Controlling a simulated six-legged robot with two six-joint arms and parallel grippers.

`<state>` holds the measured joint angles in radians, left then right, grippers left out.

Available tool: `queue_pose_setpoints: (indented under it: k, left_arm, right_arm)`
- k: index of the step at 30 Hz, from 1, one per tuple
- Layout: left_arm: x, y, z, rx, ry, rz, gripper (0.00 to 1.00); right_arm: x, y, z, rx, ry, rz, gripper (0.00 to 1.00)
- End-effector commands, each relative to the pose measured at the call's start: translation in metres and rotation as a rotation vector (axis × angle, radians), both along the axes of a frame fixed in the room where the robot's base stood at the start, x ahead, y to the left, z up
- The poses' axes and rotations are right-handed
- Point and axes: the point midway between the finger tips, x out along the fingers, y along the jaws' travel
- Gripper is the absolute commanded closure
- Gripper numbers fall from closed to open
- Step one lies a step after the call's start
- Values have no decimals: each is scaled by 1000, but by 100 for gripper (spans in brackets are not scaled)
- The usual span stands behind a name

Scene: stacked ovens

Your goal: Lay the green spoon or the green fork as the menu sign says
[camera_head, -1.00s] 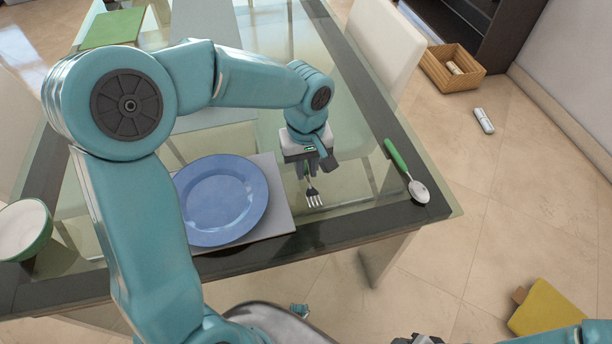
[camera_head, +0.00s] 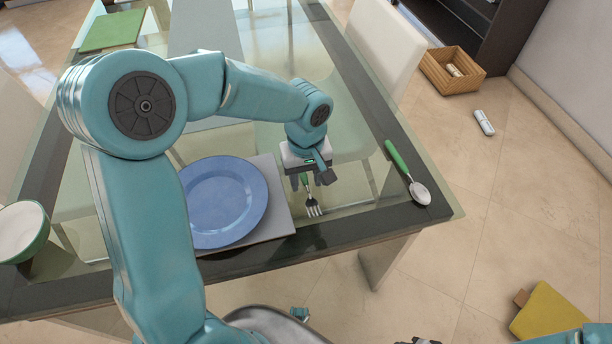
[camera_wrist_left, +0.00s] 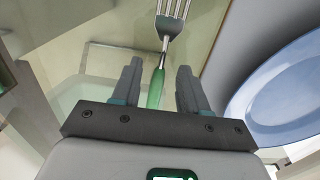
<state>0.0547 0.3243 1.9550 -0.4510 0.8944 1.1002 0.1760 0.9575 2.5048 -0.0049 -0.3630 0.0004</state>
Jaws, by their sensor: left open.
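The green-handled fork (camera_head: 313,207) lies on the glass table just right of the grey placemat (camera_head: 275,222), tines toward the front edge. My left gripper (camera_head: 312,182) is open above its handle. In the left wrist view the fork (camera_wrist_left: 166,30) shows its handle between the two spread fingers (camera_wrist_left: 158,75), with a gap on each side. The green-handled spoon (camera_head: 408,177) lies farther right by the table's right edge. I cannot make out a menu sign. My right gripper (camera_head: 425,341) barely shows at the bottom edge, and its jaws cannot be read.
A blue plate (camera_head: 222,203) sits on the placemat and also shows in the left wrist view (camera_wrist_left: 285,95). A green-white bowl (camera_head: 20,232) stands at the table's left. Chairs surround the table. A wooden box (camera_head: 452,72) is on the floor. The glass between fork and spoon is clear.

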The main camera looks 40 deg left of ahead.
Motion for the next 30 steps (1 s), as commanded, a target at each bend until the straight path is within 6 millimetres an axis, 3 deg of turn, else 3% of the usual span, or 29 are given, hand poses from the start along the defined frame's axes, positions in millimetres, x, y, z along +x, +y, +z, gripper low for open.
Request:
queue_pose_setpoints:
  k: [5,12,18,30]
  left_arm:
    - [1,0,24,1,-5,0,56]
    - [1,0,81,0,-6,0,56]
    - [1,0,114,0,-3,1,56]
    - [0,0,123,0,0,0,56]
  right_arm:
    - [0,0,8,0,0,0,57]
    - [0,0,19,0,0,0,57]
    - [0,0,24,0,0,0,57]
    - [0,0,25,0,0,0,57]
